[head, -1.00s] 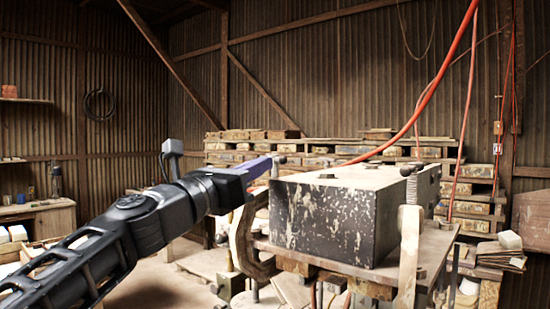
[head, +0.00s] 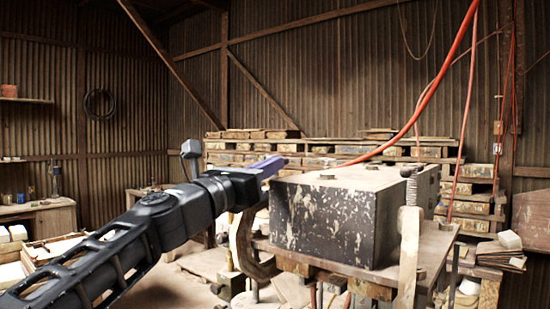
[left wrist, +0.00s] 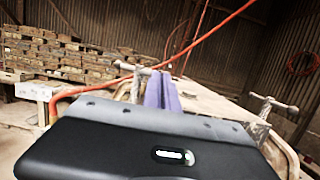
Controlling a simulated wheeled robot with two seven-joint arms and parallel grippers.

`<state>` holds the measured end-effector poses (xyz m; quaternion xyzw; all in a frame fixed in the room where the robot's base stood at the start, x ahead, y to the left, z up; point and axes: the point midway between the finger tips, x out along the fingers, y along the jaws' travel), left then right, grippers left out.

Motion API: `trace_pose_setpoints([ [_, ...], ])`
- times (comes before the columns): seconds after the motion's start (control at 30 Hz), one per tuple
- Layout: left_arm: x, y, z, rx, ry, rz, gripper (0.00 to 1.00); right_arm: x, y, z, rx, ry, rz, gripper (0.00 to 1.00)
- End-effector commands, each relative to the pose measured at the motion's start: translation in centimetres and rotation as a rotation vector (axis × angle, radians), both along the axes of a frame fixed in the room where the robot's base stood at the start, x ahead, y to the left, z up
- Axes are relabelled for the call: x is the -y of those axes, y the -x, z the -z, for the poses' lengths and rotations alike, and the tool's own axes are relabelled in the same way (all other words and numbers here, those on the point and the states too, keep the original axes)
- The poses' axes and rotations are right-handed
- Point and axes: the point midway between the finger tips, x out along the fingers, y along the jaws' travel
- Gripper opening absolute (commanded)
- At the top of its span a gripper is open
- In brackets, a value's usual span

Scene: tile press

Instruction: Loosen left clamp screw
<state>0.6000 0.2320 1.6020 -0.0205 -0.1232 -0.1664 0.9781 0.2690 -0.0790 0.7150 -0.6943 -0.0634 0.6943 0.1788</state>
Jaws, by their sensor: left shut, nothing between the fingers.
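The left clamp (head: 243,243) is a worn C-shaped frame at the left end of the dark, paint-flecked press block (head: 325,220). Its screw top is hidden behind my left gripper (head: 274,166) in the head view. My left gripper has purple fingers, shut and empty, at the block's upper left corner. In the left wrist view, the fingers (left wrist: 161,92) stand beside a metal screw with a crossbar (left wrist: 138,74); I cannot tell whether they touch. A second T-handled screw (left wrist: 268,104) stands further right there. My right gripper is not in view.
The right clamp (head: 409,245) stands at the block's right front, its threaded screw (head: 411,188) upright. An orange hose (head: 425,98) hangs down behind the block. Stacked boards (head: 330,148) line the back wall. A bench (head: 40,215) stands at far left.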

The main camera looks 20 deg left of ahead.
Motion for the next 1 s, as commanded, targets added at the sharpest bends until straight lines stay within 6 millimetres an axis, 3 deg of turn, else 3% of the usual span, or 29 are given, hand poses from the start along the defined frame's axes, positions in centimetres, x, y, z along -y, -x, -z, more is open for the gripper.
trace_pose_setpoints([
  [0.53,0.6,-2.2,0.0,-0.002,0.002,-0.004,0.0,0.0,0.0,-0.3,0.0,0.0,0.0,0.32],
  [1.0,0.2,-0.9,0.0,0.0,0.001,-0.003,0.0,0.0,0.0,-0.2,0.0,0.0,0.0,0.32],
])
